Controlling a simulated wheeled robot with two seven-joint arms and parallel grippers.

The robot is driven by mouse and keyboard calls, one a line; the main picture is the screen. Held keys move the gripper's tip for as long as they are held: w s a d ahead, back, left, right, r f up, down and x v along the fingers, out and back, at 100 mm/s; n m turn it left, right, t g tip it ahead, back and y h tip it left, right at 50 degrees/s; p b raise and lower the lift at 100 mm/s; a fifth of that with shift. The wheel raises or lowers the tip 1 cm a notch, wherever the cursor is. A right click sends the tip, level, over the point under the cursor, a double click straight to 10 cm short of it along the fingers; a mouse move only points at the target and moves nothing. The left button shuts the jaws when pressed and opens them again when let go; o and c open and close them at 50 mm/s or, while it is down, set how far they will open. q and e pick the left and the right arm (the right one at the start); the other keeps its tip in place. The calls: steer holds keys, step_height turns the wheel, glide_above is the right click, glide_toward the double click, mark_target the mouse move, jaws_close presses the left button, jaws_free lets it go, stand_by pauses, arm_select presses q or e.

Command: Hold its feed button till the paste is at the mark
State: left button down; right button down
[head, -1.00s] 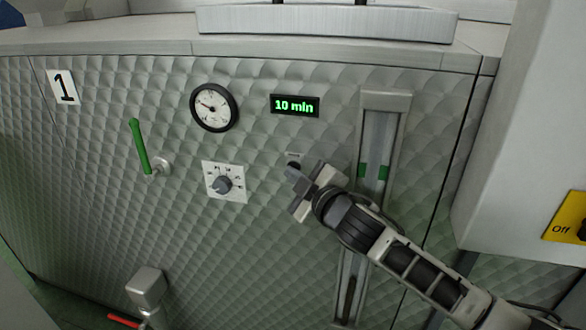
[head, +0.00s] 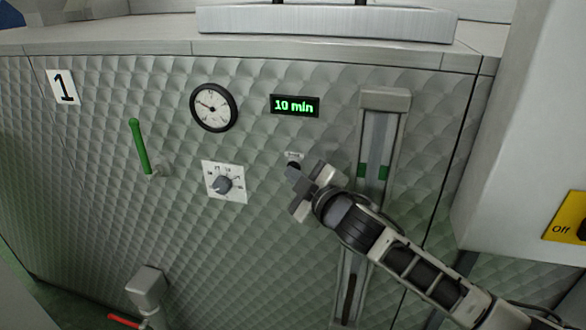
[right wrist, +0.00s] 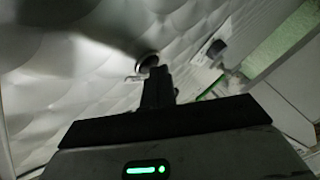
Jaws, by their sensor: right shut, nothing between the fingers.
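The feed button (head: 293,162) is a small dark round under a small label on machine 1's quilted metal front. In the right wrist view the button (right wrist: 147,61) shows as a dark disc with a pale ring. My right gripper (head: 295,176) is shut and empty, its tips at the button's lower edge; I cannot tell whether they press it. It also shows in the right wrist view (right wrist: 156,82). The upright sight glass (head: 381,130) has a green mark (head: 373,172) on it. My forearm hides part of the glass; a dark strip, perhaps paste, shows low down. My left gripper is out of view.
A dial gauge (head: 214,107), a "10 min" display (head: 295,105), a rotary knob (head: 223,183) and a green lever (head: 138,146) are on the same panel. A pale cabinet with a yellow "Off" plate (head: 565,217) stands close at the right.

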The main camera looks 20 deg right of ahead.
steer(key=shift+s+a, duration=0.4)
steer(key=shift+s, duration=0.3)
steer(key=shift+a, duration=0.1)
steer(key=s+a, duration=0.1)
steer(key=s, duration=0.1)
steer(key=s+a+p, duration=0.1)
steer(key=s, duration=0.1)
steer(key=shift+a, duration=0.35)
stand_by(3.2)
stand_by(0.3)
